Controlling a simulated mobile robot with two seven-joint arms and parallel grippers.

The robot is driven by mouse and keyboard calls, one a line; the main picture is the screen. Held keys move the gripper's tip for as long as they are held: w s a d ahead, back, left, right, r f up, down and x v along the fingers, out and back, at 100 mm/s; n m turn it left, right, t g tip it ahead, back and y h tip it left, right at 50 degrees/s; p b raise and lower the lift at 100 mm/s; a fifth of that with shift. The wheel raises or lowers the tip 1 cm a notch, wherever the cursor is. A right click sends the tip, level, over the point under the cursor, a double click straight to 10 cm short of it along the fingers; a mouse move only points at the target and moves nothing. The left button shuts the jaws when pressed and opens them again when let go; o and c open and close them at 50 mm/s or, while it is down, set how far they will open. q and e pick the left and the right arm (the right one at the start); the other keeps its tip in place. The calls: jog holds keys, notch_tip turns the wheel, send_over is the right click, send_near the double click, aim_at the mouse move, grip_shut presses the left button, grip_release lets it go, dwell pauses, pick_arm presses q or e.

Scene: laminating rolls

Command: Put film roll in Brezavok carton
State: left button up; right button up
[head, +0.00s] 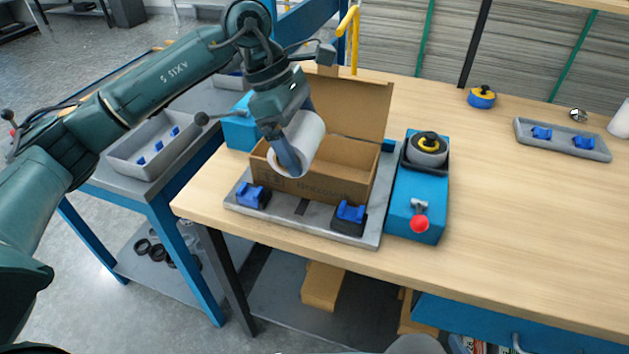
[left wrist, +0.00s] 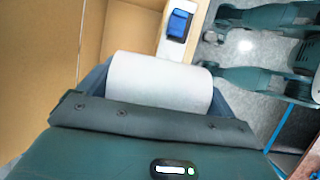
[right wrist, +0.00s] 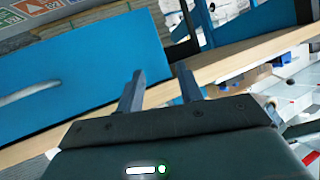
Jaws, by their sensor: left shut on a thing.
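The film roll (head: 306,135) is a white cylinder. My left gripper (head: 292,160) is shut on it, one finger showing across its near end. The roll is tilted, over the left part of the open Brezavok carton (head: 330,188). It also shows between the fingers in the left wrist view (left wrist: 160,80). The carton is brown cardboard with its lid raised at the back; the inside seen on the right looks empty. Whether the roll touches the carton is hard to tell. My right gripper (right wrist: 158,90) shows only in the right wrist view, fingers apart with nothing between them.
The carton sits on a grey plate (head: 300,207) with blue clamps (head: 350,212) at its front. A blue device (head: 418,205) with a red knob stands right of it. A grey tray (head: 563,140) lies further right. The table's right front (head: 520,240) is clear.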

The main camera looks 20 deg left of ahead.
aim_at(319, 119)
pick_arm(q)
jog(key=w+n+t+y, duration=0.1)
jog(key=w+n, duration=0.1)
jog(key=n, duration=0.3)
jog(key=w+n+t+y+b, duration=0.1)
jog(key=w+n+t, duration=0.1)
jog(key=n, duration=0.3)
jog(key=w+d+n+t+y+b, duration=0.1)
jog(key=w+n, duration=0.1)
jog(key=n, duration=0.2)
jog(key=shift+w+n, duration=0.15)
jog(key=shift+n, duration=0.25)
jog(key=f+n, duration=0.1)
jog(key=f, duration=0.1)
jog(key=f+n+y, duration=0.1)
jog(key=f, duration=0.1)
jog(key=w+f, duration=0.1)
jog(key=f, duration=0.1)
jog(key=shift+a+n, duration=0.3)
jog(key=shift+n, duration=0.1)
notch_tip(319, 119, down, 4)
jog(key=shift+t, duration=0.3)
pick_arm(e)
jog(key=shift+s+d+t, duration=0.25)
jog(key=shift+d+t, duration=0.15)
jog(key=shift+d, duration=0.1)
pick_arm(q)
jog(key=shift+b, duration=0.35)
